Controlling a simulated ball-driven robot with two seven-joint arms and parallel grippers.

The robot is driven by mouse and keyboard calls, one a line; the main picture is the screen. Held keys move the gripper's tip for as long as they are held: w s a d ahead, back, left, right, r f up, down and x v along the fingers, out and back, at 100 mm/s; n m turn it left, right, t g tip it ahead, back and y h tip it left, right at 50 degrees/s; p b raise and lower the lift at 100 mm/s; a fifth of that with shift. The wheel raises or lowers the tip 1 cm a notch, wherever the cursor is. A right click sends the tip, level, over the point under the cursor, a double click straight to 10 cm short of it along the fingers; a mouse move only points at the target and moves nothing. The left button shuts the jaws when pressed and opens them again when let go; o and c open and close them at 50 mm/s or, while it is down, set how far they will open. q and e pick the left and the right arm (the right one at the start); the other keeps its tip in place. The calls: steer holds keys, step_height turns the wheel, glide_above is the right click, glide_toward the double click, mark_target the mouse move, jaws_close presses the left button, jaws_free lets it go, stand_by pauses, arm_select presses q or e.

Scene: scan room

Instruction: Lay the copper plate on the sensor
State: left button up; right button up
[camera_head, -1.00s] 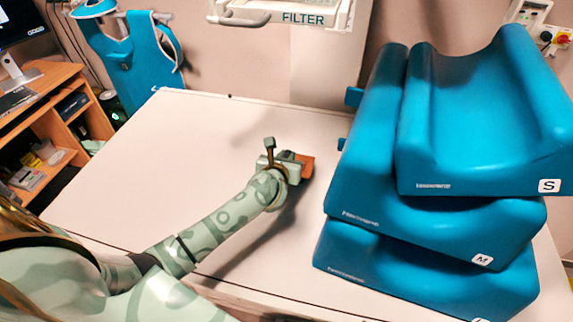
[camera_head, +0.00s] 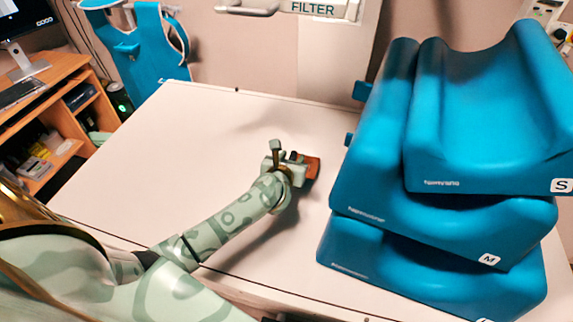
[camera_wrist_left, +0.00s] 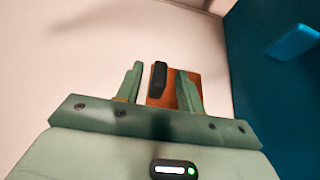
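The copper plate (camera_head: 312,168) is a small orange-brown square at the right of the white table, beside the blue pads. It also shows in the left wrist view (camera_wrist_left: 184,100), with an upright black handle (camera_wrist_left: 159,76) on it. My left gripper (camera_head: 292,163) is at the plate. In the left wrist view its two fingers (camera_wrist_left: 159,88) are apart, one on each side of the handle, with a clear gap on the left finger's side. The gripper partly hides the plate in the head view. No separate sensor can be made out. My right gripper is out of view.
A tall stack of blue foam pads (camera_head: 440,215) stands on the right of the white table (camera_head: 150,150), close to the plate. The table's left and middle are clear. A wooden desk (camera_head: 75,75) and a blue apron (camera_head: 140,45) are at the back left.

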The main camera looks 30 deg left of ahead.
arm_select(q)
steer(key=p+v, duration=0.2)
steer(key=v, duration=0.9)
steer(key=shift+s+d, duration=0.1)
steer(key=shift+s, duration=0.05)
